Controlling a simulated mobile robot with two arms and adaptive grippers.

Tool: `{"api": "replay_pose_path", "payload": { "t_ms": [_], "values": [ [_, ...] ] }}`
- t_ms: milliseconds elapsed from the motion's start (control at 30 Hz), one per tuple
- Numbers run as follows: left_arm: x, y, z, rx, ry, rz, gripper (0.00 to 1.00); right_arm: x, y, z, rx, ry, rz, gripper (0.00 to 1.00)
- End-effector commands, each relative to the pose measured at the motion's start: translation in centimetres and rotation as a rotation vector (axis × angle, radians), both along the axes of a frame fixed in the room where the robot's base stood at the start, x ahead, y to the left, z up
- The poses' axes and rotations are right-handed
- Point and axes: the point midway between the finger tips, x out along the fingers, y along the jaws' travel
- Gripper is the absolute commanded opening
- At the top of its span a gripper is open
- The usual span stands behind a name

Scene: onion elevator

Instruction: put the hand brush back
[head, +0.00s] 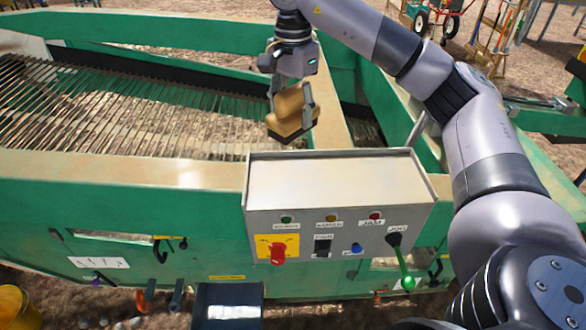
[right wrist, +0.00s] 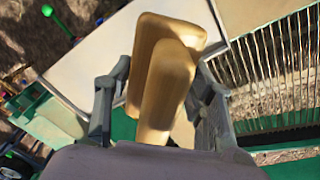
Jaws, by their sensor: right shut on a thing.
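The hand brush (head: 288,108) has a tan wooden body with a dark underside. My right gripper (head: 291,100) is shut on it and holds it in the air, just behind the grey control box and over the machine's tan edge rail. In the right wrist view the brush (right wrist: 165,75) sits between the two fingers of the right gripper (right wrist: 160,110), its wooden handle toward the camera. Its bristle side is mostly hidden there. My left gripper is not in view.
The slatted conveyor (head: 100,110) lies at the left inside green side walls. A yellow bucket (head: 12,305) stands at the lower left. A red hand cart (head: 440,15) stands at the back.

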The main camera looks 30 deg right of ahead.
Motion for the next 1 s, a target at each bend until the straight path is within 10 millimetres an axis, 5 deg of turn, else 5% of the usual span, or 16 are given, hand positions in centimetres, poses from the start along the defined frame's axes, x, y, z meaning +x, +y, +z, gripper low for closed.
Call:
{"api": "replay_pose_path", "payload": {
  "t_ms": [400,1000],
  "values": [
    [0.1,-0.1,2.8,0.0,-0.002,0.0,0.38,-0.1,-0.1,-9.9,-0.001,0.004,-0.001,0.24],
    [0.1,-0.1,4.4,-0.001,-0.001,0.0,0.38,0.0,-0.1,-15.7,-0.001,-0.001,-0.001,0.24]
  ]
}}
